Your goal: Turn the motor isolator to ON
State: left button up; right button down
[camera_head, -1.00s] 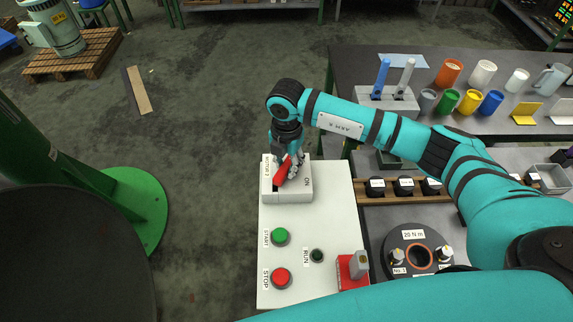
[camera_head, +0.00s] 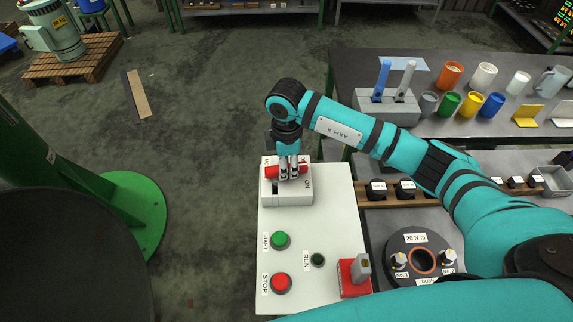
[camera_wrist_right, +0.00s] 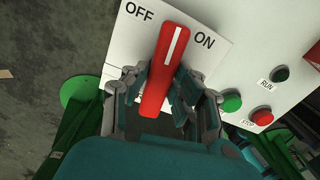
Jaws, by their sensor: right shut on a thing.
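The motor isolator's red handle (camera_head: 303,170) sits on a light grey box (camera_head: 287,198) on the white panel. In the right wrist view the handle (camera_wrist_right: 172,55) has a white stripe, whose end points about midway between the OFF and ON labels. My right gripper (camera_head: 289,174) is shut on the handle from above; in the wrist view its fingers (camera_wrist_right: 160,82) lie on both sides of the handle's lower part. My left gripper is not in view.
The panel (camera_head: 325,220) also carries a green START button (camera_head: 280,240), a red STOP button (camera_head: 281,283), a RUN lamp (camera_head: 317,260) and a red block with a grey top (camera_head: 353,278). Cups and a holder stand on the dark table (camera_head: 345,85) behind.

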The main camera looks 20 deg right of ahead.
jog(key=shift+r+m, duration=0.1)
jog(key=shift+m, duration=0.7)
jog(key=c, duration=1.1)
grip_release()
notch_tip(320, 180, up, 12)
